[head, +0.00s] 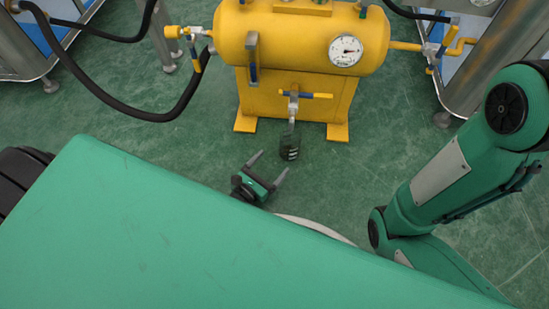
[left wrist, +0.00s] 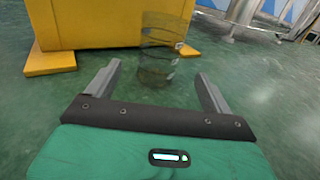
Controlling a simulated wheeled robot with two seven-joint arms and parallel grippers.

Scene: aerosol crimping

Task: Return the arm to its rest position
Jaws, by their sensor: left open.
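My left gripper (head: 271,166) shows in the middle of the head view, beyond a large green surface that hides most of the left arm. Its two grey fingers are spread apart with nothing between them. The left wrist view also shows the open fingers (left wrist: 158,75), pointing toward a dark see-through mesh cylinder (left wrist: 158,50). In the head view this cylinder (head: 290,148) is small, below the tank's lower valve and just past the fingertips, apart from them. My right arm (head: 440,185) is bent at the right; its gripper is out of view.
A yellow tank (head: 290,40) with a gauge (head: 345,50) and valves stands ahead on a yellow base (head: 330,100). A black hose (head: 140,115) curves at its left. Metal machine frames stand at both sides. The green floor (head: 400,120) between is mostly clear.

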